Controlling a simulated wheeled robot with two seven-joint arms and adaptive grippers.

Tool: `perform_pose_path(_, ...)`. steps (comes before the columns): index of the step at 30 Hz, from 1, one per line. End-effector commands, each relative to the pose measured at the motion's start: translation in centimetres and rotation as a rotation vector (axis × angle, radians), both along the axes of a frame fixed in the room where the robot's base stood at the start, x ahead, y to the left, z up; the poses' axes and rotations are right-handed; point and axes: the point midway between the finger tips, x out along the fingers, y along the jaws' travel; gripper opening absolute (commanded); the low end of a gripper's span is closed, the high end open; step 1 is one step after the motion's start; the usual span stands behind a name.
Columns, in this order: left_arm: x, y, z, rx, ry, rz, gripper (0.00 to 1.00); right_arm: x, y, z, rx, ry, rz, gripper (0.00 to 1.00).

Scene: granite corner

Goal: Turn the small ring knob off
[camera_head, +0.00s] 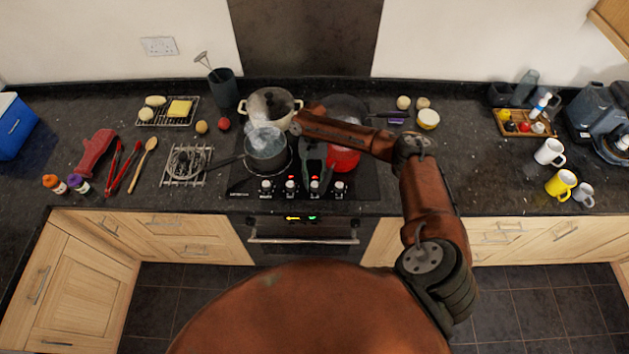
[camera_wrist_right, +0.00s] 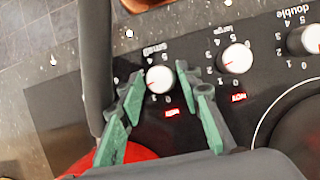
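The small ring knob (camera_wrist_right: 160,79) is a pale, round-faced knob on the black hob panel, under the label "small" in the right wrist view. A red mark shows on its face; I cannot tell the exact setting. A red sign glows beside it. My right gripper (camera_wrist_right: 160,86) is open, with one green finger on each side of the knob. I cannot tell whether either finger touches it. In the head view the right gripper (camera_head: 314,166) is above the hob, behind the knob row, and the small knob (camera_head: 315,187) is third from the left. My left gripper is not in view.
The large ring knob (camera_wrist_right: 236,58), with its own red sign, and the double ring knob (camera_wrist_right: 304,40) are to the right. A red pot (camera_head: 344,160) is close beside my gripper. A dark saucepan (camera_head: 266,150) and a cream pot (camera_head: 282,108) steam on the left.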

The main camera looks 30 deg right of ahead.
Motion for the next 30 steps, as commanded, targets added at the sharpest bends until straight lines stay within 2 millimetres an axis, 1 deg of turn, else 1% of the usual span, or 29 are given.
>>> perform_pose_path(7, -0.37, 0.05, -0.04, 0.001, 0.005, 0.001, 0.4, -0.02, 0.02, -0.11, 0.0, 0.0, 0.0, 0.32)
perform_pose_path(8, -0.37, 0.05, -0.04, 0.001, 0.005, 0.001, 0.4, -0.01, 0.02, -0.1, 0.0, 0.0, 0.0, 0.31)
perform_pose_path(21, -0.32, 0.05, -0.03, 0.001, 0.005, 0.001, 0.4, 0.01, -0.01, -0.06, -0.001, -0.001, 0.0, 0.01)
perform_pose_path(30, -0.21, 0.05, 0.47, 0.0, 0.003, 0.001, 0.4, 0.03, 0.06, 0.05, 0.0, 0.0, 0.038, 0.01)
